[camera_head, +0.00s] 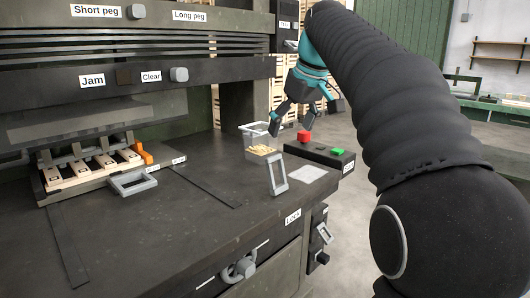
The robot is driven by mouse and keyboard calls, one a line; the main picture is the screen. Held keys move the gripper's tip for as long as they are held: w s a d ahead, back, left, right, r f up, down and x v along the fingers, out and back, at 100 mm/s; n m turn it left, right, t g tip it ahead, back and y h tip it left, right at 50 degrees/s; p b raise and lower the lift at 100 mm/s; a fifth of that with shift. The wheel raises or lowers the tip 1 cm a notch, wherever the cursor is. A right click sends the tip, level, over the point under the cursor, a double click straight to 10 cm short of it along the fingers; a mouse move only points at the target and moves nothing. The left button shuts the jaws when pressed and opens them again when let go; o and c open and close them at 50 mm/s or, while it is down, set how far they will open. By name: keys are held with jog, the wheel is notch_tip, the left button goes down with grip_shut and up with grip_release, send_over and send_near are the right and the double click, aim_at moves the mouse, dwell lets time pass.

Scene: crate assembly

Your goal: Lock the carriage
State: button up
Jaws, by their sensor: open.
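The carriage (72,183) sits under the press at the left, holding several light wooden pieces in a row. A grey frame handle (133,184) lies low at its right end, beside an orange part (144,154). A second grey frame handle (277,175) stands upright at the bench's front right edge, above a label (293,217) reading "LOCK". My gripper (292,127) is open and empty, pointing down above the back right of the bench, above and behind the upright handle and apart from it.
A clear bin (255,148) with pegs stands below my gripper. The middle bench top is clear.

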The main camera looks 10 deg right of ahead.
aim_at(274, 156)
jog(key=w+d+r+n, duration=0.2)
jog(key=w+n, duration=0.1)
jog(key=w, duration=0.5)
jog(key=shift+y, duration=0.4)
jog(key=b+x, duration=0.1)
jog(key=x, duration=0.3)
jog(key=b+x, duration=0.1)
jog(key=x, duration=0.4)
jog(key=s+b+x, duration=0.1)
jog(key=x, duration=0.4)
jog(key=shift+d+f, duration=0.15)
jog(key=shift+d, duration=0.05)
grip_shut()
jog(key=shift+b, duration=0.4)
